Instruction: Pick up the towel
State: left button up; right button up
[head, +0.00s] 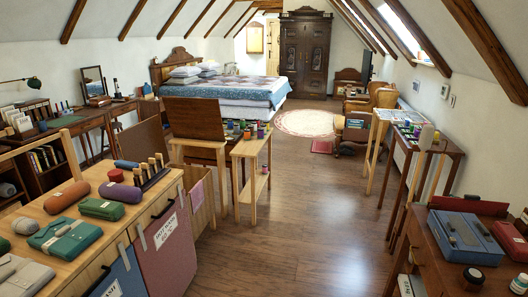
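No thing in the head view is clearly recognisable as the towel. A pink sheet or cloth (197,195) hangs on the side of a wooden unit beyond the near cabinet. A soft-looking grey item (22,274) lies at the near left corner of the cabinet top, cut off by the picture edge. Neither of my grippers is in view.
The wooden cabinet (150,209) fills the near left. A desk with a blue case (464,238) stands at the near right. A small table with paint pots (246,147) is mid-left. The wooden floor (300,215) is open between them towards the bed (225,88).

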aim_at(197, 194)
jog(key=i+l, duration=0.1)
jog(key=i, duration=0.5)
jog(key=i+l+u, duration=0.1)
jog(key=i, duration=0.45)
